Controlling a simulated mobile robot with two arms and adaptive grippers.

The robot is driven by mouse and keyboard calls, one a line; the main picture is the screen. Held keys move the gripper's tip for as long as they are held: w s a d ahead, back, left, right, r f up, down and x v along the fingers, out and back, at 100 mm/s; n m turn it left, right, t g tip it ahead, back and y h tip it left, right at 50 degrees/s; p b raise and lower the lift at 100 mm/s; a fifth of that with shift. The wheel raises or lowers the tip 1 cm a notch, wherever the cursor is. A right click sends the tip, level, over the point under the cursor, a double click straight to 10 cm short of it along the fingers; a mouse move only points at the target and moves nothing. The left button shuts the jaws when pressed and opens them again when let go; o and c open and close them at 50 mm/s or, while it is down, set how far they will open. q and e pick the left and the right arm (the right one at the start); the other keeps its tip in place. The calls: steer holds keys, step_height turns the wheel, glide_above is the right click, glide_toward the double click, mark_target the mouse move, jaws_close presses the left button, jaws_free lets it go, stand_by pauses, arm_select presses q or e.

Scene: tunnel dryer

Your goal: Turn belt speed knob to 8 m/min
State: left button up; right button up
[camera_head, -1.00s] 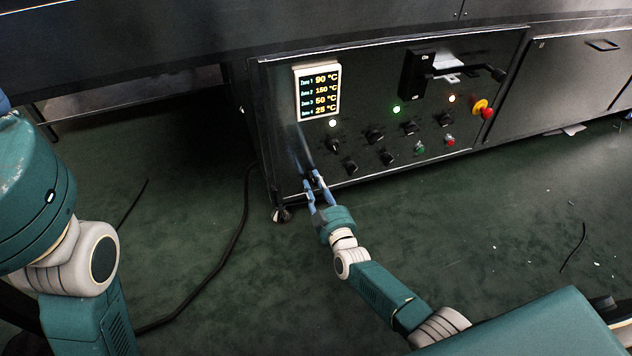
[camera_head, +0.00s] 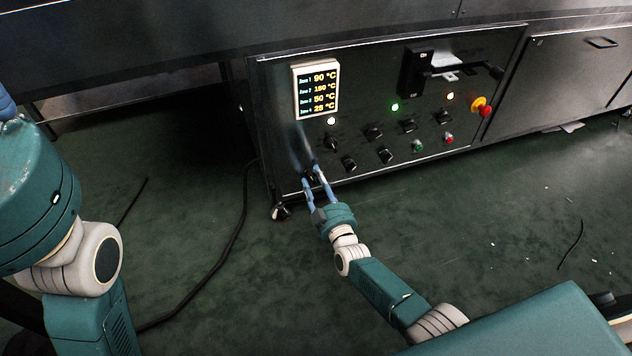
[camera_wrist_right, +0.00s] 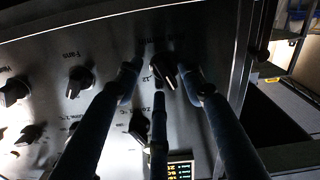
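The control panel (camera_head: 285,150) is a dark metal cabinet face. My right gripper (camera_head: 311,175) is at its lower left corner, with fingers pointing at the panel. In the right wrist view a black knob (camera_wrist_right: 168,77) sits between the fingertips of my right gripper (camera_wrist_right: 160,80). The fingers are spread around it, with a visible gap on the left; contact on the right is unclear. A "12" mark shows beside this knob; its name label is dark and unreadable, and its pointer setting cannot be read. My left gripper (camera_head: 5,103) is mostly cut off at the left edge.
A lit display (camera_head: 317,91) lists zone temperatures. Several other knobs (camera_head: 374,132), lamps, a green button (camera_head: 418,146), a red button (camera_head: 448,138) and an emergency stop (camera_head: 482,106) share the panel. A black cable (camera_head: 235,232) lies on the open floor.

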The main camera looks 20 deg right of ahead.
steer(key=shift+s, duration=0.5)
steer(key=s, duration=0.6)
steer(key=shift+s, duration=0.25)
steer(key=shift+d, duration=0.1)
